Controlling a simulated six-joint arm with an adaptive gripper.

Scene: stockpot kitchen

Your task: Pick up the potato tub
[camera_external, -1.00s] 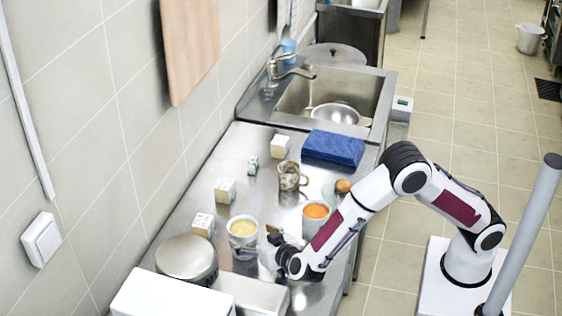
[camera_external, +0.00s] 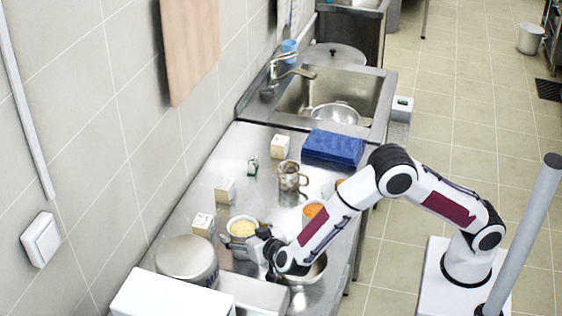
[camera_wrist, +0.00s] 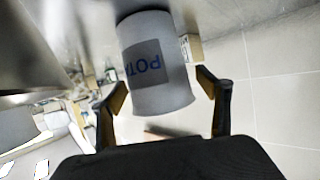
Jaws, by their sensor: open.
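The potato tub (camera_external: 242,228) is a pale tub with yellow contents, standing on the steel counter in the external view. In the wrist view the tub (camera_wrist: 158,60) is large and near, with a grey-blue label reading "POTA", upside down in the picture. My gripper (camera_external: 256,244) is at the tub's near side in the external view, hiding its lower part. In the wrist view my gripper (camera_wrist: 165,92) is open, with one finger on each side of the tub's lower part in the picture. I cannot tell whether either finger touches it.
A tub with orange contents (camera_external: 312,211) stands to the right, partly behind my arm. A steel bowl (camera_external: 314,273) sits below my forearm. Small cartons (camera_external: 203,224) stand toward the wall. A large round pot (camera_external: 186,259) is at the left. A metal mug (camera_external: 290,177) stands farther back.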

